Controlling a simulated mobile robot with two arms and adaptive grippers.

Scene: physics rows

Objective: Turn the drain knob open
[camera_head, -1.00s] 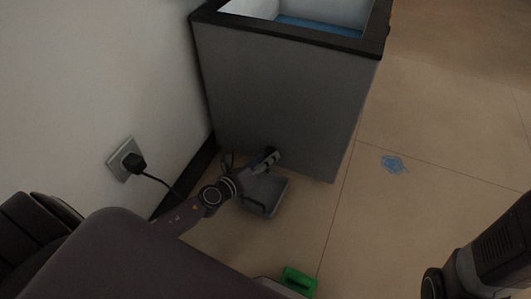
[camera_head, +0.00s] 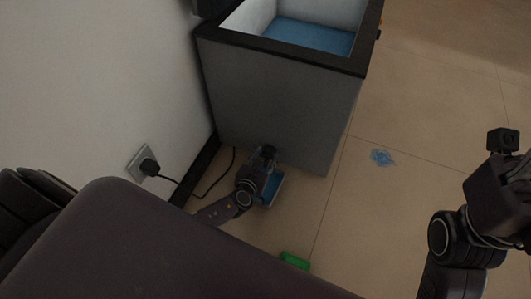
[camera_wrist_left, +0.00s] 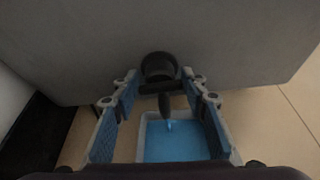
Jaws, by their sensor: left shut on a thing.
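The grey chest (camera_head: 275,105) stands against the wall, with blue liquid (camera_head: 312,36) inside it. The black drain knob (camera_wrist_left: 159,68) sticks out low on its front in the left wrist view, a dark spout hanging below. My left gripper (camera_head: 266,153) is at the foot of the chest. Its blue-padded fingers (camera_wrist_left: 160,84) are shut on the drain knob, one on each side. A tray (camera_wrist_left: 142,128) stands on the floor under the spout with blue liquid in it, and a thin blue stream falls from the spout. My right arm is at the right edge, its fingertips out of view.
A black plug sits in a wall socket (camera_head: 138,158), its cable (camera_head: 213,186) running along the floor to the chest. A green object (camera_head: 294,261) lies on the floor in front. A blue puddle (camera_head: 382,158) lies right of the chest. The floor around it is clear.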

